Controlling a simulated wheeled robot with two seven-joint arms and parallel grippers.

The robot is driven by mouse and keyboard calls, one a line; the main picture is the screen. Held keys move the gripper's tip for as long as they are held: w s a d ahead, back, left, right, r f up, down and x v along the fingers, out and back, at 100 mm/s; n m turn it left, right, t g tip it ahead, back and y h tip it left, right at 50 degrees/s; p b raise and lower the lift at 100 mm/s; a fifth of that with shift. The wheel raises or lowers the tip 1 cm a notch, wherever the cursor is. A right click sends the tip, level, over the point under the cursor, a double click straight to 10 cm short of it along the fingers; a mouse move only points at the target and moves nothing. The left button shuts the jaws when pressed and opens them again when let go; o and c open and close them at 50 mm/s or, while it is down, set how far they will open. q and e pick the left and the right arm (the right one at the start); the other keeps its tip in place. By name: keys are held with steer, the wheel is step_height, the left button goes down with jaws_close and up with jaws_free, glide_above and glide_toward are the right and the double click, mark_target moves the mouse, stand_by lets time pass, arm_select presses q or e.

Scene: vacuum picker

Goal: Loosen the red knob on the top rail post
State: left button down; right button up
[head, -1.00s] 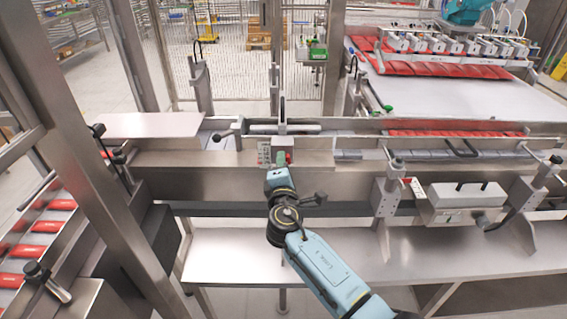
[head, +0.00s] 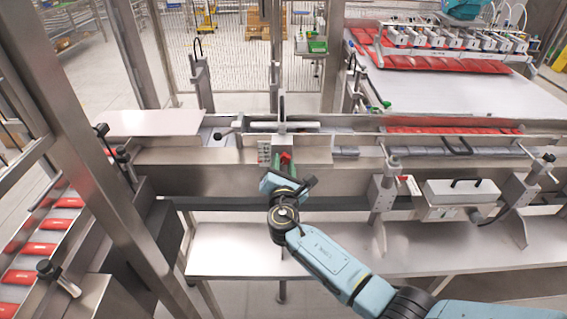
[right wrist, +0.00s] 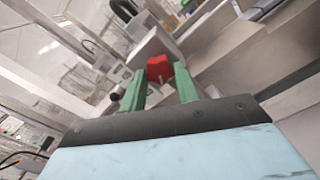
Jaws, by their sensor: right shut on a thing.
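The red knob (head: 286,157) is on the post of the rail in the middle of the head view. In the right wrist view the knob (right wrist: 159,68) sits between the two green fingers, in front of a grey metal block. My right gripper (head: 280,165) is shut on the knob and reaches it from the front. In the right wrist view its fingertips (right wrist: 160,73) lie on either side of the knob, and my wrist looks rolled relative to the rail. The gripper partly hides the knob in the head view. My left gripper is not in view.
A lever with a black handle (head: 223,134) is left of the post. A clamp bracket (head: 384,190) and a white-lidded box (head: 462,192) stand to the right. The metal shelf (head: 225,250) below is bare. A conveyor with red packs (head: 35,249) runs at the left.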

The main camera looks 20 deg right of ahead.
steer(key=shift+f+n, duration=0.1)
steer(key=shift+n, duration=0.2)
steer(key=o, duration=1)
steer(key=v, duration=1.3)
steer(key=shift+s, duration=0.2)
